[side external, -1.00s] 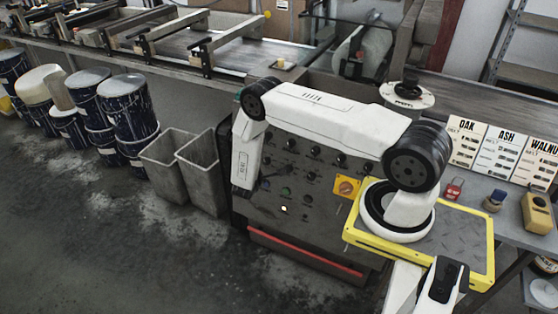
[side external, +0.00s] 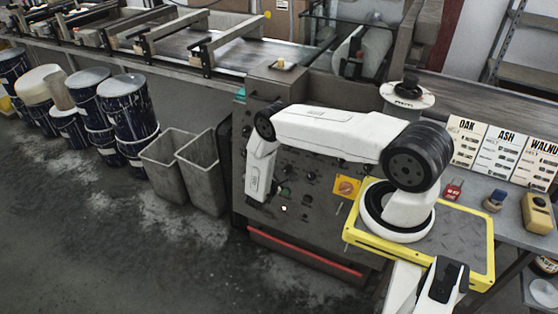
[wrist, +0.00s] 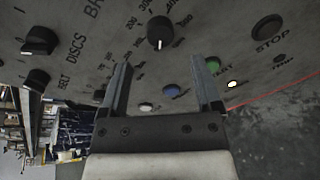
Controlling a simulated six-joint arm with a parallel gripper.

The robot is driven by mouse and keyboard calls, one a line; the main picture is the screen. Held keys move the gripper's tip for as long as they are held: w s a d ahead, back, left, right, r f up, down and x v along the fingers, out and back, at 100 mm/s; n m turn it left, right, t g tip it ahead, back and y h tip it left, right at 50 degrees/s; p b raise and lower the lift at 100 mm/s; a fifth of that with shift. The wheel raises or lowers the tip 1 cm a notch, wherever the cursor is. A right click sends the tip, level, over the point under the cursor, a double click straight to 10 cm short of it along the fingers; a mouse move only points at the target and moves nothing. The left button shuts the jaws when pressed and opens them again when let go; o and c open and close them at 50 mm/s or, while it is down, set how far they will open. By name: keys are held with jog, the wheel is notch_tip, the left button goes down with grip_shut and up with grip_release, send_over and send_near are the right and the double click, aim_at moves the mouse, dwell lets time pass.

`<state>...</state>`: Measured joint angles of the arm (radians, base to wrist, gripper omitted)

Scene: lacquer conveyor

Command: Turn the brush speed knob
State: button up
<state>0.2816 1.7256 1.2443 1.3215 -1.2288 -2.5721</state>
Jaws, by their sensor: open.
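My gripper (wrist: 158,62) is open in the wrist view, its two fingers pointing at the control panel. A black round knob (wrist: 160,32) with a white pointer line and a numbered scale shows just beyond the fingertips, roughly centred between them. The fingers are not seen touching it. A label starting "BR" is cut off at the top edge, so I cannot tell whether this knob is the brush speed knob. In the side external view the gripper is mostly hidden behind my wrist, close to the panel front (side external: 310,225).
Two black switch knobs (wrist: 40,40) (wrist: 36,78) sit at the left by "DISCS" and "BELT". A blue button (wrist: 172,90), a white button (wrist: 146,106), a green button (wrist: 213,64) and a black "STOP" button (wrist: 267,27) lie near the fingers. Grey bins (side external: 185,165) stand left of the panel.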

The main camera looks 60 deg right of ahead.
aim_at(287, 170)
jog(key=shift+x, duration=2.6)
grip_shut()
